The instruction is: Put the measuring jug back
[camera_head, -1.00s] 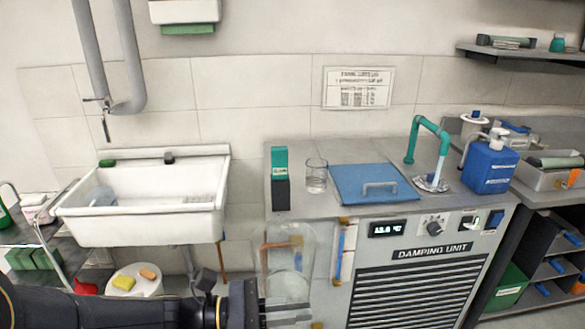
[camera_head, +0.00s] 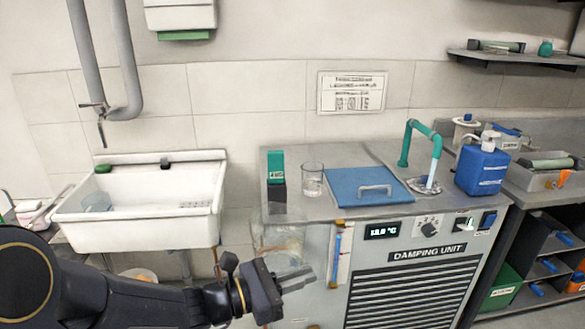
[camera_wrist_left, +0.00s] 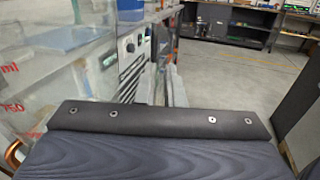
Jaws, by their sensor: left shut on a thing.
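The measuring jug (camera_head: 280,238) is clear and see-through, with its outline faint in front of the damping unit's (camera_head: 427,253) left front corner. Its wall with red markings fills the left of the left wrist view (camera_wrist_left: 45,75). My left gripper (camera_head: 292,279) is shut on the jug near its lower part and holds it off the floor; the exact grip is hard to see through the clear wall. The jug looks roughly upright, its top about level with the worktop edge. My right gripper is not in view.
On the worktop stand a green and black block (camera_head: 276,167), a small glass beaker (camera_head: 312,180), a blue lid (camera_head: 368,187), a green tap (camera_head: 419,150) and a blue canister (camera_head: 483,168). A white sink (camera_head: 140,228) is at the left.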

